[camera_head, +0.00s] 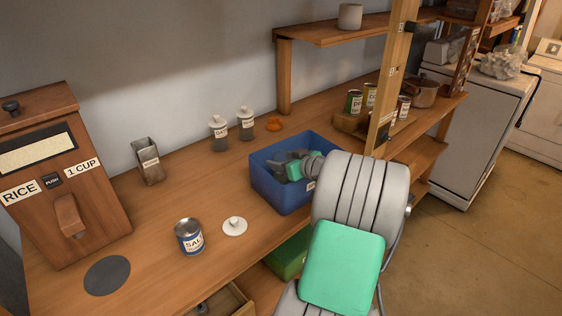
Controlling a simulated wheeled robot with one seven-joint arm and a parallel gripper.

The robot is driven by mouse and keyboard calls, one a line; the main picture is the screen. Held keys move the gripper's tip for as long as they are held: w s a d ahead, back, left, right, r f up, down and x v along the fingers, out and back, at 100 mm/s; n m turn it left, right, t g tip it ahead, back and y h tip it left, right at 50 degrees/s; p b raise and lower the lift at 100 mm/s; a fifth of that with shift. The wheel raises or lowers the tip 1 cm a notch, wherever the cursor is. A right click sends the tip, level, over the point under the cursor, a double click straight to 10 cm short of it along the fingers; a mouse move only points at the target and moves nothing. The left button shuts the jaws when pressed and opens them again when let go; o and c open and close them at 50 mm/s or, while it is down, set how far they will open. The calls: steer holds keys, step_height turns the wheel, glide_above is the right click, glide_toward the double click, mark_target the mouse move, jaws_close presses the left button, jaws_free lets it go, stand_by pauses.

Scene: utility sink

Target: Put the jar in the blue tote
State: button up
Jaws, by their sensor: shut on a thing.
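The blue tote (284,197) stands open on the wooden counter, near its front edge. My gripper (282,168) reaches down into the tote from the right. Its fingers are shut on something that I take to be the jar. The held thing is mostly hidden by the gripper and the tote's walls, so I cannot tell whether it touches the tote floor. My arm covers the tote's right side.
Two lidded jars (219,134) (246,124) and an orange thing (273,124) stand behind the tote. A white lid (234,227) and a salt can (189,237) are to its left. A wooden post (389,90) rises at right, near several cans (354,101).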

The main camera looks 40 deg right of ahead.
steer(key=shift+f+b, duration=0.45)
steer(key=shift+b, duration=0.15)
steer(key=o, duration=1.7)
steer(key=shift+r+p, duration=0.25)
steer(key=shift+p, duration=0.05)
steer(key=v, duration=0.4)
steer(key=b+v, duration=0.1)
steer(key=v, duration=0.7)
steer(key=shift+r, duration=0.3)
